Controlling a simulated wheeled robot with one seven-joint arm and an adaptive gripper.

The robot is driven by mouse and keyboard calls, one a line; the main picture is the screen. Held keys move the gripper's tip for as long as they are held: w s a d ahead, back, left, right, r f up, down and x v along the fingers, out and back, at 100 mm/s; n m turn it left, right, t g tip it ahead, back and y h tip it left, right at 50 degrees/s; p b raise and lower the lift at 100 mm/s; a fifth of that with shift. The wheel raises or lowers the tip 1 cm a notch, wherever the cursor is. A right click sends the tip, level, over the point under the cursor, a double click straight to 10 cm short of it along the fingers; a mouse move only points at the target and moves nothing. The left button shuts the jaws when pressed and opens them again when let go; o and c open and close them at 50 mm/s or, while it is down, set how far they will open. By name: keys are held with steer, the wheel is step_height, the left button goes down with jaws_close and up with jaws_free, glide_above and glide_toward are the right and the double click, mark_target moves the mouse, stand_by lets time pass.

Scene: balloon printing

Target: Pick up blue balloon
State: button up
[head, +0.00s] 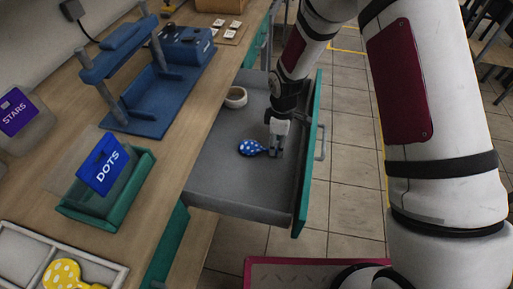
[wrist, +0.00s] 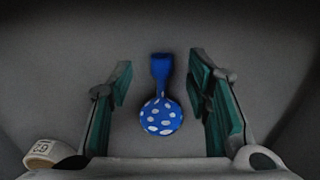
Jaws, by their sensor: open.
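The blue balloon (head: 251,147) with white dots lies flat on the grey floor of the open drawer (head: 222,182). In the wrist view the balloon (wrist: 161,115) sits between the two fingers, its round dotted part towards me and its plain blue neck pointing away. My gripper (head: 275,150) is inside the drawer, at the balloon's neck end in the head view. In the wrist view my gripper (wrist: 160,85) is open, with a gap on each side of the balloon. Neither finger touches it.
A small round roll (head: 235,97) lies in the drawer's back part; it shows at lower left in the wrist view (wrist: 42,152). The drawer's teal front (head: 306,160) stands on the right. On the workbench are a blue press (head: 150,110), a green DOTS box (head: 105,200) and a yellow dotted balloon (head: 68,275).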

step_height(320, 180, down, 3)
steer(key=shift+s+a+f, duration=0.1)
steer(key=shift+a+f, duration=0.05)
steer(key=c, duration=0.8)
